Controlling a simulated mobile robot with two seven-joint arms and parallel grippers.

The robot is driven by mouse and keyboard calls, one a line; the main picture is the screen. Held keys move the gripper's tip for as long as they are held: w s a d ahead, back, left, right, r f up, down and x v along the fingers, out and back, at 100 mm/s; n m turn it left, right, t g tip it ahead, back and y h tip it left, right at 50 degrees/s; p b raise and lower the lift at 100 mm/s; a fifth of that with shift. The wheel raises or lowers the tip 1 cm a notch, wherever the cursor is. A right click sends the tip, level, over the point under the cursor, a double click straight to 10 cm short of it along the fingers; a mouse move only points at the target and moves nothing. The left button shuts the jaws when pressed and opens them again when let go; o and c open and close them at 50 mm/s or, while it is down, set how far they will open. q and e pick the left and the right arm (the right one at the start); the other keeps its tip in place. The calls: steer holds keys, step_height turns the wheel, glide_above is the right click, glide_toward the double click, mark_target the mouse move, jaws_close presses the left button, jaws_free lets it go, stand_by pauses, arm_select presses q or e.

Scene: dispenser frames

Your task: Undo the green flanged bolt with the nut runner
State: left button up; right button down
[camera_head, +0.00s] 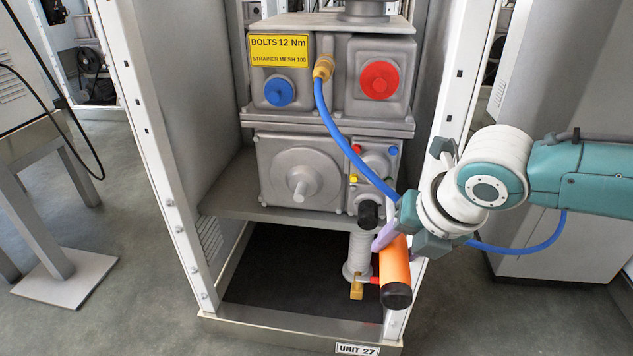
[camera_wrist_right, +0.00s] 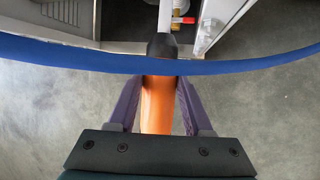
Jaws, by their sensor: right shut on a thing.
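The nut runner (camera_head: 396,262) is an orange cylinder with a black end cap, tilted in front of the unit's lower right side. My right gripper (camera_head: 389,238) is shut on it with purple fingers. In the right wrist view, the nut runner (camera_wrist_right: 158,105) lies between the fingers (camera_wrist_right: 156,112), with a black collar and a pale shaft pointing away. My left gripper is out of view.
A blue hose (camera_head: 334,137) runs from a brass fitting (camera_head: 323,68) past my right gripper, and crosses the wrist view. A ribbed grey column (camera_head: 357,256) with a brass and red valve stands behind the tool. White frame posts (camera_head: 160,170) flank the unit.

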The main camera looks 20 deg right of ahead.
mark_target(402, 277)
steer(key=shift+w+d+b, duration=0.3)
steer(key=shift+w+b, duration=0.15)
steer(key=shift+w, duration=0.1)
stand_by(0.6)
steer(key=shift+w+d, duration=0.1)
steer(key=shift+r+p, duration=0.1)
steer(key=shift+p, duration=0.5)
stand_by(1.2)
steer(key=shift+s+a+r+p, duration=0.25)
steer(key=shift+s+a+p, duration=0.15)
steer(key=shift+s+p, duration=0.45)
steer(key=s+a+p, duration=0.1)
steer(key=p, duration=0.1)
steer(key=s+a+p, duration=0.1)
steer(key=s, duration=0.1)
steer(key=shift+s+a+f+p, duration=0.1)
steer(key=shift+s+a+p, duration=0.15)
steer(key=shift+p, duration=0.15)
steer(key=shift+s+a+f, duration=0.15)
steer(key=shift+s+a, duration=0.15)
steer(key=shift+s, duration=0.15)
